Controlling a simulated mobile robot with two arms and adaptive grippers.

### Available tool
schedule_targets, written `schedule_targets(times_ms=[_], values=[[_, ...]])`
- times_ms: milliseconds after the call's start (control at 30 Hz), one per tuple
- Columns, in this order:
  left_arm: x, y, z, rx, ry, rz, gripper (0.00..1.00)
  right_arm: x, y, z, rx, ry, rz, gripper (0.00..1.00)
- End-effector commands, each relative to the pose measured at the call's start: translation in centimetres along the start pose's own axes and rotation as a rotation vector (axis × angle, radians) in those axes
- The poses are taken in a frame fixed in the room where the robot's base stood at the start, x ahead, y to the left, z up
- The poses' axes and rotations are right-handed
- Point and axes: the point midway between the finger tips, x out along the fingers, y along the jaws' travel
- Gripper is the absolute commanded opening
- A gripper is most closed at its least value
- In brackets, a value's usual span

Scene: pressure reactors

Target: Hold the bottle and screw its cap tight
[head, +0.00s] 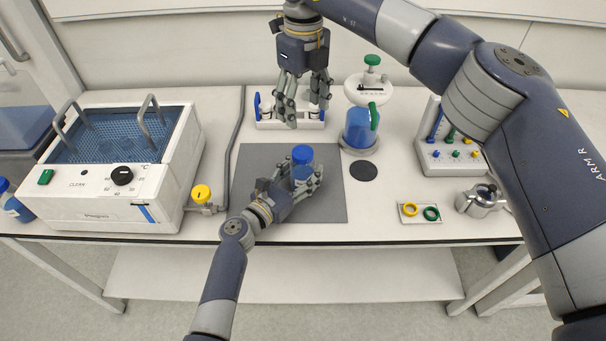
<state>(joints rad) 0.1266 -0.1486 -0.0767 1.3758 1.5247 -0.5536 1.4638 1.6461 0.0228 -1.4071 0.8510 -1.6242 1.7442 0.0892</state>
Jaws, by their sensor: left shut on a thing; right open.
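The bottle (301,172) stands upright on the dark grey mat (328,207) at the middle of the bench. Its blue cap (302,154) sits on top; I cannot tell how tight it is. My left gripper (305,182) is shut on the bottle from the lower left and partly hides its body. My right gripper (300,110) hangs from above, fingers pointing down and apart. It is empty, behind and above the cap in the picture, and does not touch it.
A white ultrasonic bath (110,205) stands left, with a yellow-knobbed valve (202,195) beside it. A blue reactor vessel (359,128) stands behind right of the mat. A ring plate (420,213), metal clamp (480,199) and white control rack (450,160) are at right.

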Motion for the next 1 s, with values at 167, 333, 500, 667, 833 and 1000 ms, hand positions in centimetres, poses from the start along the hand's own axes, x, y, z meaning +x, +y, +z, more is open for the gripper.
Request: schedule_targets(times_ms=[167, 333, 500, 667, 833, 1000], values=[[-0.1, 0.0, -0.2, 0.000, 0.003, 0.000, 0.75, 0.0, 0.0, 0.0, 0.000, 0.000, 0.000, 0.63], [0.0, 0.0, -0.1, 0.000, 0.002, 0.000, 0.77, 0.0, 0.0, 0.0, 0.000, 0.000, 0.000, 0.63], [0.0, 0.0, -0.1, 0.000, 0.001, 0.000, 0.77, 0.0, 0.0, 0.0, 0.000, 0.000, 0.000, 0.63], [-1.0, 0.0, -0.1, 0.000, 0.002, 0.001, 0.77, 0.0, 0.0, 0.0, 0.000, 0.000, 0.000, 0.63], [-4.1, 0.1, -0.2, 0.001, 0.004, 0.002, 0.77, 0.0, 0.0, 0.0, 0.000, 0.000, 0.000, 0.63], [-7.8, 0.0, -0.2, 0.001, 0.004, 0.000, 0.77, 0.0, 0.0, 0.0, 0.000, 0.000, 0.000, 0.63]])
